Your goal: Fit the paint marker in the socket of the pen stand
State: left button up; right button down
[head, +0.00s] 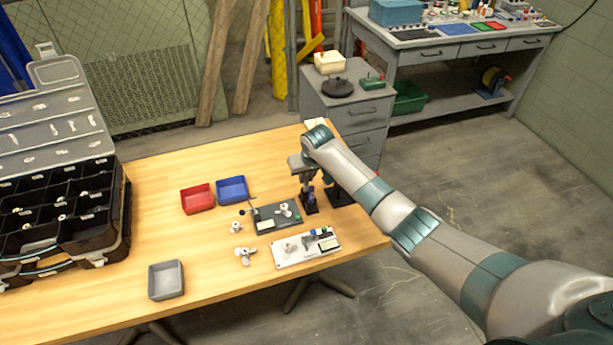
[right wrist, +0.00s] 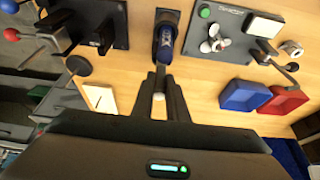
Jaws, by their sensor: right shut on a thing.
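My right gripper (head: 303,168) reaches over the table's back right and points down; in the right wrist view its fingers (right wrist: 160,82) are shut on the paint marker (right wrist: 166,42). The marker's blue part shows beyond the fingertips, and a pale round end shows between the fingers. The blue part also shows in the head view (head: 310,191), below the gripper. The small black pen stand (head: 309,207) is directly under it and also shows behind the marker (right wrist: 168,15). I cannot tell whether the marker's lower end is inside the socket. My left gripper is out of view.
A dark device (head: 338,194) stands close right of the pen stand. A grey panel (head: 270,219) with a white propeller is to the left, a white panel (head: 290,258) in front. Red (head: 197,199) and blue (head: 231,190) trays and a grey tray (head: 166,280) are farther left.

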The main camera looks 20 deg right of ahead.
jog(key=shift+f, duration=0.7)
jog(key=shift+f, duration=0.3)
dwell(0.6)
jog(key=c, duration=1.7)
grip_release()
jog(key=shift+o, duration=0.2)
jog(key=shift+r, duration=0.1)
jog(key=b+v, duration=0.3)
jog(key=v, duration=1.4)
jog(key=shift+s+b, duration=0.15)
jog(key=shift+b, duration=0.2)
jog(key=shift+r, duration=0.15)
